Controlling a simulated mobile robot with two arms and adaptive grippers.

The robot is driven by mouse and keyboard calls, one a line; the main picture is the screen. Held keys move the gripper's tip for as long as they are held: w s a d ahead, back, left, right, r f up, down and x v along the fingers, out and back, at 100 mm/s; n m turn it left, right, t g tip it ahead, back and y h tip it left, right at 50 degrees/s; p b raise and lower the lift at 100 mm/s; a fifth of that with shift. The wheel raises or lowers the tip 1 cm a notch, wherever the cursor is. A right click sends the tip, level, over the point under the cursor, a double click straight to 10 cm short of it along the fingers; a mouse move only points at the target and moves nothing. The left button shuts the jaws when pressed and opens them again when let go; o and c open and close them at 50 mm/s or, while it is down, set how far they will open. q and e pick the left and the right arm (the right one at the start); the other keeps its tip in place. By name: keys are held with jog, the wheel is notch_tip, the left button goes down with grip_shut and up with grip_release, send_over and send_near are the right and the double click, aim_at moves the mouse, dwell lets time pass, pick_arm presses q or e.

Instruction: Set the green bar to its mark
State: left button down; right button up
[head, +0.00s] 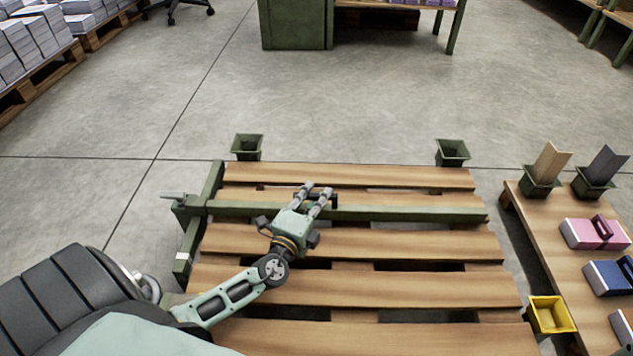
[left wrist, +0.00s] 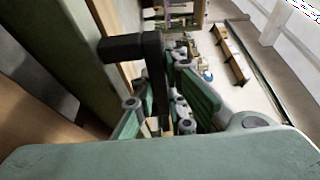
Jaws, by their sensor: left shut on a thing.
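The green bar (head: 415,214) lies crosswise over the slatted wooden table. Its left end meets a green side rail (head: 213,186), where a grey lever (head: 173,196) sticks out to the left. A small white mark (head: 181,256) shows on the rail, nearer to me than the bar. My left gripper (head: 320,196) is shut on the bar's dark handle (head: 334,201), near the bar's middle. In the left wrist view the black handle (left wrist: 136,47) stands at the fingers (left wrist: 158,122); the grip itself is partly hidden. My right gripper is not in view.
Two green cups (head: 247,147) (head: 453,153) stand beyond the slatted top (head: 350,285). A side table (head: 530,220) at right holds pink (head: 590,236) and blue blocks (head: 606,279). A yellow bin (head: 550,315) stands at its near left.

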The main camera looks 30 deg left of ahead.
pick_arm(q)
jog(key=s+d, duration=0.2)
jog(key=s, duration=0.1)
jog(key=s+d+b, duration=0.1)
jog(key=s+d, duration=0.1)
jog(key=s, duration=0.2)
jog(key=s+d, duration=0.2)
jog(key=s, duration=0.2)
jog(key=shift+d+f, duration=0.1)
jog(key=shift+d, duration=0.2)
jog(key=c, duration=2)
grip_release()
jog(key=shift+c, duration=0.2)
